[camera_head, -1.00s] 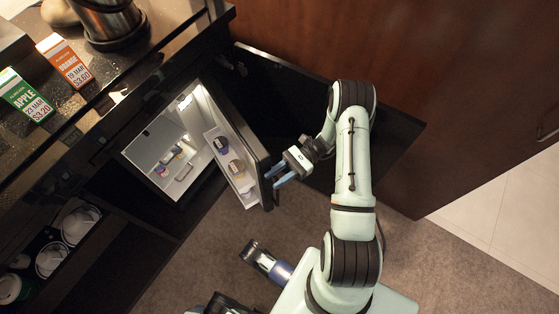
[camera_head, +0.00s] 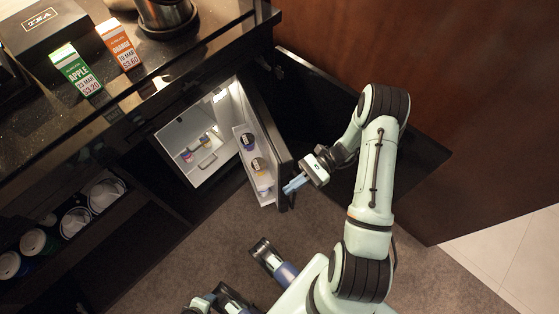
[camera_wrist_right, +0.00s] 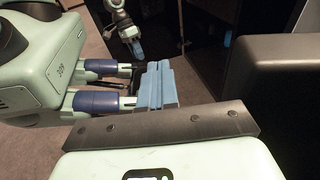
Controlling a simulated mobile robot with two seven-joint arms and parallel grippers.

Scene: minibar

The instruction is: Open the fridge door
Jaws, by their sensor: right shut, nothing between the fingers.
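The fridge (camera_head: 181,166) stands under the counter with its lit white inside showing. Its door (camera_head: 283,158) is partly open, swung out to the right, with a white inner shelf side and a dark outer side. My right gripper (camera_head: 291,186) is shut and empty, its blue fingertips close to the door's outer face near the free edge; I cannot tell if they touch. In the right wrist view its blue fingers (camera_wrist_right: 157,85) are together, with a dark panel to the right. My left gripper (camera_wrist_right: 137,47) shows small at the top of that view; its opening is unclear.
A dark panel (camera_head: 400,165) stands right of the door, beside a brown wooden wall (camera_head: 480,90). Cups (camera_head: 75,220) sit on a low shelf at left. Carpet (camera_head: 215,240) in front is clear.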

